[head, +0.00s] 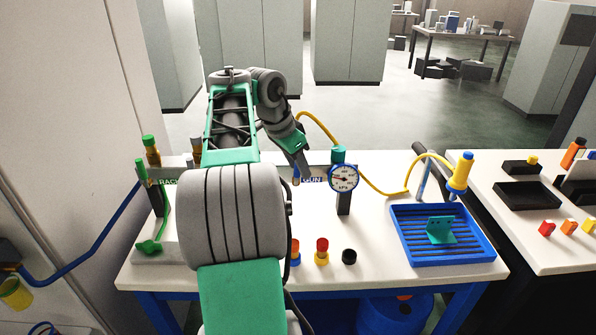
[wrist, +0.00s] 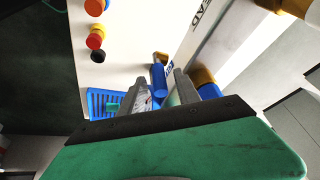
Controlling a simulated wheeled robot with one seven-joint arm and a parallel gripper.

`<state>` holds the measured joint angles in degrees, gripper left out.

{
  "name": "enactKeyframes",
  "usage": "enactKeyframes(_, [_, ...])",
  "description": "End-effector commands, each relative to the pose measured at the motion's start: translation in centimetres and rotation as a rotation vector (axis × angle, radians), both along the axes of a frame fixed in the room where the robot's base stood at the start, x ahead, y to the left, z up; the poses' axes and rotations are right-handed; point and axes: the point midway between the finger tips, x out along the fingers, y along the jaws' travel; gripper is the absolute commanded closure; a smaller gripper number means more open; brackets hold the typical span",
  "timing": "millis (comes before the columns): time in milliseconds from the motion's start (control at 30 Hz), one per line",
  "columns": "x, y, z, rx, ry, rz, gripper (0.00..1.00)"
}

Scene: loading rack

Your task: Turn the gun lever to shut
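The GUN label (head: 312,180) is on the rail at the back of the white bench. My gripper (head: 303,172) is at the rail beside the label, its fingers pointing down. In the wrist view the gripper (wrist: 160,92) is open, its two grey fingers apart. A blue lever-like piece (wrist: 158,80) with a brass end shows in line with the gap between the fingers, by the label. I cannot tell whether the fingers touch it. The dial gauge (head: 344,178) stands just right of the gripper. The lever is mostly hidden by my gripper in the head view.
Red (head: 322,246) and black (head: 349,257) knobs are at the bench front. A green-handled valve (head: 150,246) is at left.

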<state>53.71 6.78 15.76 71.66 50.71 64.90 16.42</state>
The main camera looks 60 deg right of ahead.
Motion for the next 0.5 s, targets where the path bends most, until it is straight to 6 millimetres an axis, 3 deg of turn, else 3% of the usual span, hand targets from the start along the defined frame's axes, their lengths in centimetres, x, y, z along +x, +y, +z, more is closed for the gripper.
enactKeyframes(233, [0.0, -0.06, -0.07, 0.0, 0.0, 0.001, 0.61])
enactKeyframes(500, [0.02, -0.05, -0.07, 0.0, 0.0, 0.002, 0.83])
